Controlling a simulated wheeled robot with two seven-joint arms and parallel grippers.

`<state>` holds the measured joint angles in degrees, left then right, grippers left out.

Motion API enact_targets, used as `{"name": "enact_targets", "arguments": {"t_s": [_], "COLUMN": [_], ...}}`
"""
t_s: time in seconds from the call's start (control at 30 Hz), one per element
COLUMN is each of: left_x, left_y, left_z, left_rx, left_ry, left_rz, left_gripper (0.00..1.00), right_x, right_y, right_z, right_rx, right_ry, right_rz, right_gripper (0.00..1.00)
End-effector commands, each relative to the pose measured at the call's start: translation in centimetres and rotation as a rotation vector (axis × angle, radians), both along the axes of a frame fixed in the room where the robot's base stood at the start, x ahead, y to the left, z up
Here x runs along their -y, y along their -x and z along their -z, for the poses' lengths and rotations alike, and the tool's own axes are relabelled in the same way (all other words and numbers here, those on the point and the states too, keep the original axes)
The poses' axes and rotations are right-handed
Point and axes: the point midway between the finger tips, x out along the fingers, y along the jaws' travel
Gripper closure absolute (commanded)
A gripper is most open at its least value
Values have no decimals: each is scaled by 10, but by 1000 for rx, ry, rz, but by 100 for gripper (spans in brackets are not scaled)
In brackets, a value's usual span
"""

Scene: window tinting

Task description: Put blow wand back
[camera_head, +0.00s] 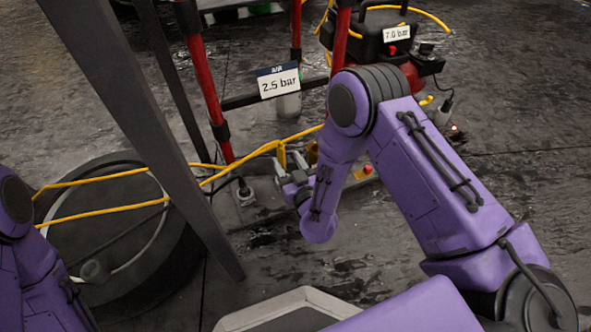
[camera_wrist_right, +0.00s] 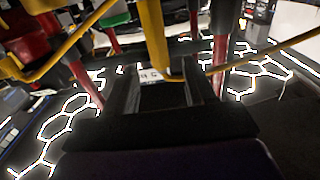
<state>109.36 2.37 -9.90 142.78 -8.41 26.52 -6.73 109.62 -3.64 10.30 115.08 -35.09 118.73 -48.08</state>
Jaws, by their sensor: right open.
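My right gripper (camera_head: 285,182) is open, low beside the red-legged stand, with the purple forearm behind it. A yellow upright piece (camera_head: 282,155), which looks like part of the blow wand, shows just behind the fingers. In the right wrist view, the yellow piece (camera_wrist_right: 156,38) runs down in front of the two dark, spread fingers (camera_wrist_right: 168,92). Its lower end appears at the opening between the fingertips; I cannot tell whether it touches them. The wand's holder cannot be made out clearly. My left arm shows at the left edge, but its gripper is out of view.
The red-legged stand (camera_head: 206,95) carries a "2.5 bar" sign (camera_head: 279,84). A compressor (camera_head: 372,35) marked "7.0 bar" stands at the back. Yellow hose (camera_head: 105,212) crosses a dark round drum (camera_head: 150,262) at left. A grey post (camera_head: 150,120) slants across the front.

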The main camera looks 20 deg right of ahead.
Motion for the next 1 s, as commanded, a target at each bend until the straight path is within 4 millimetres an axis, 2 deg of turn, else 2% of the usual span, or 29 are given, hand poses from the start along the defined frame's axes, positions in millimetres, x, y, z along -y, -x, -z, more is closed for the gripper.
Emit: {"name": "enact_targets", "arguments": {"t_s": [0.03,0.13,0.3,0.43,1.0], "left_x": [5,13,17,18,18], "left_y": [5,15,14,12,12], "left_z": [-12,-23,-25,-25,-24], "left_rx": [-30,-84,-67,-59,-58], "left_ry": [15,40,40,38,37], "left_rz": [-5,-10,-36,-44,-45], "left_gripper": [100,100,100,100,100], "right_x": [-1,0,2,3,3], "right_y": [14,38,63,68,68], "right_z": [-4,-3,-1,0,0], "right_rx": [-6,-5,-2,0,1], "right_ry": [4,4,3,2,1], "right_rz": [-6,-6,-3,0,1], "right_gripper": [45,45,45,45,45]}}
